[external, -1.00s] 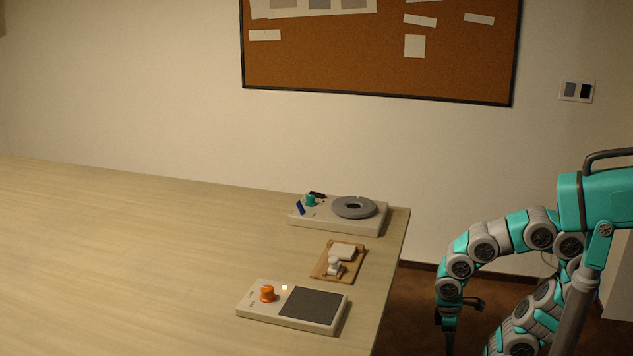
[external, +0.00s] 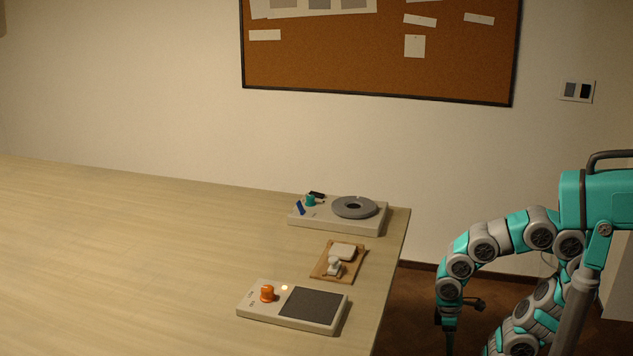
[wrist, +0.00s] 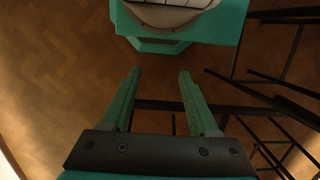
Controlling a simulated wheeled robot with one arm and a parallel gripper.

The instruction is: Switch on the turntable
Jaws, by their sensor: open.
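The turntable (external: 376,221) is a pale box with a grey round platter (external: 354,207) at the far right corner of the table. A teal knob (external: 310,200) and a small blue lever (external: 300,208) are on its left part. My gripper shows in the wrist view (wrist: 157,75), with two teal fingers apart and nothing between them, above the wooden floor. In the external view my arm bends down right of the table, away from the turntable; the fingertips are hard to make out there.
A pale device with an orange knob (external: 267,293), a lit lamp and a dark plate (external: 312,306) is nearest on the table (external: 150,260). A wooden board (external: 324,272) with white items lies between the devices. The table's left is clear. Dark metal bars (wrist: 270,104) stand near the gripper.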

